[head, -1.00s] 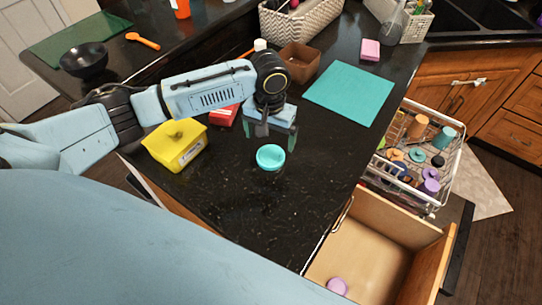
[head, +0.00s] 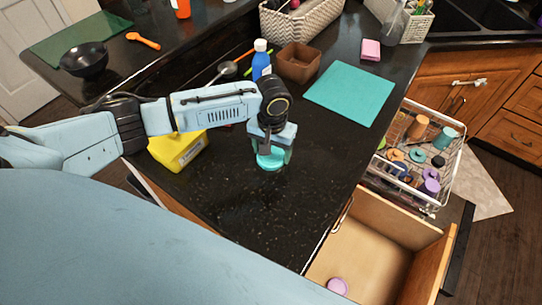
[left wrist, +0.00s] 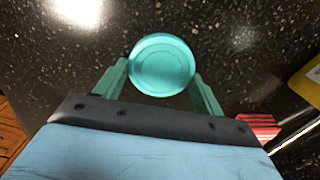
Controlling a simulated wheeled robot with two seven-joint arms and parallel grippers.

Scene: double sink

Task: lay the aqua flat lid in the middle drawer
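The aqua flat lid (head: 270,163) lies on the black counter. My right gripper is not in view.
A yellow tub (head: 178,152) stands left of the gripper, and a blue bottle (head: 261,60) and brown box (head: 298,64) behind it. A teal mat (head: 350,93) lies at the right. A dish rack (head: 418,150) stands beyond the open drawer. The counter's front is clear.

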